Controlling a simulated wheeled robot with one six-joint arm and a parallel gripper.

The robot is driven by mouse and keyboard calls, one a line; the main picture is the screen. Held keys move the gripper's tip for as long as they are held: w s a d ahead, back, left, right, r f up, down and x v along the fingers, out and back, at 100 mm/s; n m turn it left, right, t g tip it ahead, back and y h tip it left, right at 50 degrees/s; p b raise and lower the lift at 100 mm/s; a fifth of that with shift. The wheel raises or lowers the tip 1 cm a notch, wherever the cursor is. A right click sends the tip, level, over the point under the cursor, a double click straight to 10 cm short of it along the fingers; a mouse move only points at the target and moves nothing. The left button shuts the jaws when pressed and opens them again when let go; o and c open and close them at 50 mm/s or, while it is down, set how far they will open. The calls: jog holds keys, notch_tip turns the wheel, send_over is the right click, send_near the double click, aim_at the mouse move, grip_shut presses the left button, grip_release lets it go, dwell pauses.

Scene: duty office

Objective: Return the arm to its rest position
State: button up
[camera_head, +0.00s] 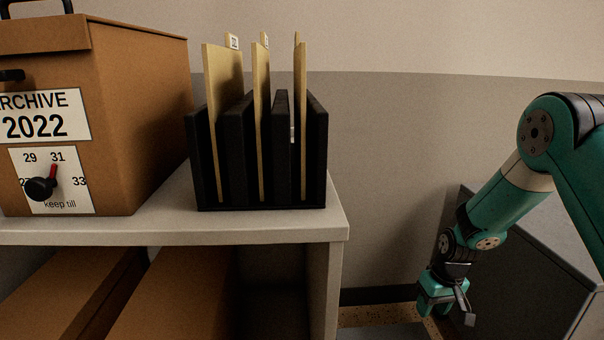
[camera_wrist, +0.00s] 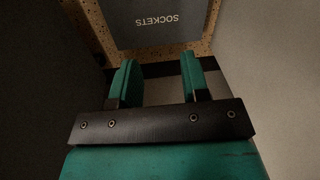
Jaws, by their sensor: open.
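My teal arm reaches in from the right in the head view, bent at the elbow with its forearm sloping down to the left. My gripper (camera_head: 447,312) hangs low at its end, to the right of the shelf unit and below the level of its top. In the wrist view my gripper (camera_wrist: 158,82) has its two teal fingers apart with nothing between them. Part of the gripper is cut off from clear sight in the head view.
A grey shelf (camera_head: 270,227) bears a brown archive box (camera_head: 150,110) and a black file rack (camera_head: 238,150) with several folders. A dark grey cabinet (camera_head: 520,290) stands behind my arm. A grey panel marked SOCKETS (camera_wrist: 155,35) lies beyond my fingers, with speckled floor around it.

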jog(key=s+a+r+n+y, duration=0.1)
jog(key=s+a+r, duration=0.3)
jog(key=r, duration=0.3)
jog(key=s+a+r+n+p, duration=0.1)
jog(key=s+a+r, duration=0.25)
jog(key=r, duration=0.35)
jog(key=s+a+r+n+y, duration=0.1)
jog(key=s+a+r, duration=0.2)
jog(key=a+r, duration=0.3)
jog(key=s+a+r+n+y+p, duration=0.1)
jog(key=s+a+r, duration=0.1)
jog(key=s+r, duration=0.5)
jog(key=s+a+r+n, duration=0.1)
jog(key=s+r, duration=0.2)
jog(key=s, duration=0.8)
notch_tip(320, 180, up, 38)
jog(key=p, duration=3.8)
jog(key=shift+s+g, duration=0.15)
jog(key=shift+g, duration=0.15)
jog(key=shift+a, duration=0.1)
